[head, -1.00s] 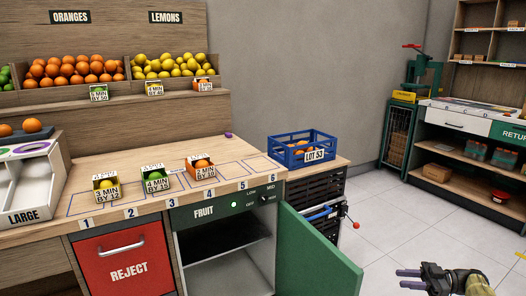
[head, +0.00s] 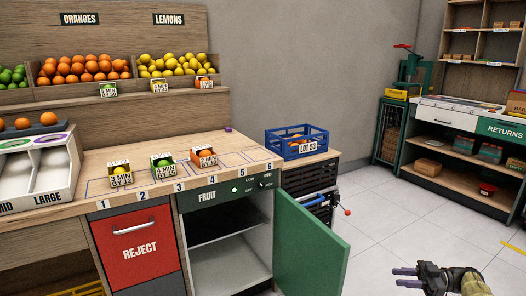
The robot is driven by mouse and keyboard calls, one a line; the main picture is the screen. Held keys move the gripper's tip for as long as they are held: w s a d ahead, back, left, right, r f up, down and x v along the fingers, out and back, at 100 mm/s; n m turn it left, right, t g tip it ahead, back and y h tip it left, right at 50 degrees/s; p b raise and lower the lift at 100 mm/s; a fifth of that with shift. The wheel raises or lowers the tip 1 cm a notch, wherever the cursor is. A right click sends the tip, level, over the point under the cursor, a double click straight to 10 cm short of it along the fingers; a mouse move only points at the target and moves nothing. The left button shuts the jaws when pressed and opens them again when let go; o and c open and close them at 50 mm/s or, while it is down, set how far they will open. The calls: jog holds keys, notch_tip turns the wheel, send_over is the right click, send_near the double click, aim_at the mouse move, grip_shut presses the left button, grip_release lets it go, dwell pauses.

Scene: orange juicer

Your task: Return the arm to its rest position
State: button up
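My gripper (head: 406,278) is at the lower right of the head view, over the tiled floor and apart from the counter. Its two fingers point left with a gap between them, and nothing shows in the gap. Part of my arm (head: 470,282) shows behind it at the picture's edge; the rest of the arm is out of view.
The green cabinet door (head: 312,243) stands open to the left of my gripper. The wooden counter (head: 235,158) holds several small fruit boxes. A blue crate (head: 297,142) and a shelf unit with returns drawer (head: 502,128) stand behind. Floor (head: 405,215) around my gripper is clear.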

jog(key=w+a+r+m+t+h+b, duration=0.1)
jog(key=w+a+r+m+t+h, duration=0.4)
jog(key=w+a+r, duration=0.5)
jog(key=w+a+r+m+t+h+b, duration=0.1)
jog(key=w+a+r+m+t+h, duration=0.3)
jog(key=w+a+t, duration=0.45)
jog(key=s+a+f+m+g+h+b, duration=0.1)
jog(key=s+a+f+m+g+h, duration=0.25)
jog(key=s, duration=1.05)
jog(key=s+a+f+m+g+h+b, duration=0.1)
jog(key=s+a+f+g+h, duration=0.3)
jog(key=s, duration=1.1)
jog(key=s+a+f+m+g+h, duration=0.1)
jog(key=s+a+f+m+g, duration=0.3)
jog(key=s, duration=1)
notch_tip(320, 180, up, 37)
jog(key=d+n+g+p, duration=0.1)
jog(key=d+g+p, duration=0.1)
jog(key=p, duration=3.5)
jog(key=shift+w+d+f, duration=0.2)
jog(key=shift+w+d, duration=0.1)
jog(key=shift+w+f, duration=0.1)
